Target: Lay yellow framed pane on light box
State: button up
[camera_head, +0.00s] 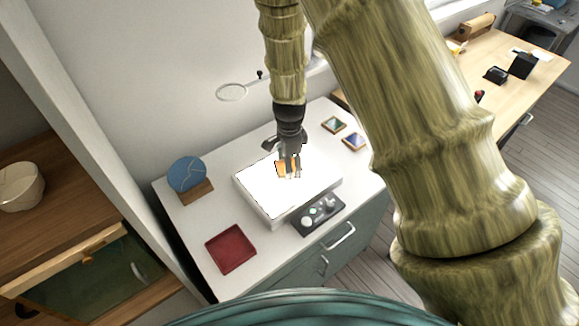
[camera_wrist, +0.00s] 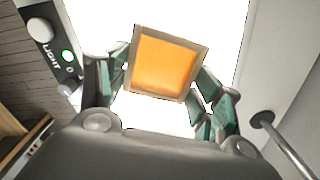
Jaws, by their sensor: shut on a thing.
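The yellow framed pane (camera_wrist: 164,65) looks orange-yellow inside a pale square frame. In the wrist view it sits between the fingers of my gripper (camera_wrist: 160,85), which is shut on it. The light box (camera_head: 262,186) glows bright white behind the pane in the wrist view. In the head view my gripper (camera_head: 289,172) points down over the light box, with the pane (camera_head: 282,168) partly hidden by the fingers. I cannot tell whether the pane touches the lit surface.
A control panel (camera_head: 318,215) with knobs and a green light stands at the light box's front. A red tray (camera_head: 231,249) lies front left, a blue disc on a wooden stand (camera_head: 187,174) at left. Two framed panes (camera_head: 333,125) (camera_head: 354,142) lie at right.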

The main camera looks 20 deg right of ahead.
jog(key=shift+f+p, duration=0.4)
jog(key=shift+f, duration=0.75)
jog(key=o, duration=1)
jog(key=shift+f, duration=0.1)
jog(key=shift+o, duration=0.2)
notch_tip(320, 180, up, 12)
jog(key=b, duration=0.3)
jog(key=shift+b, duration=0.3)
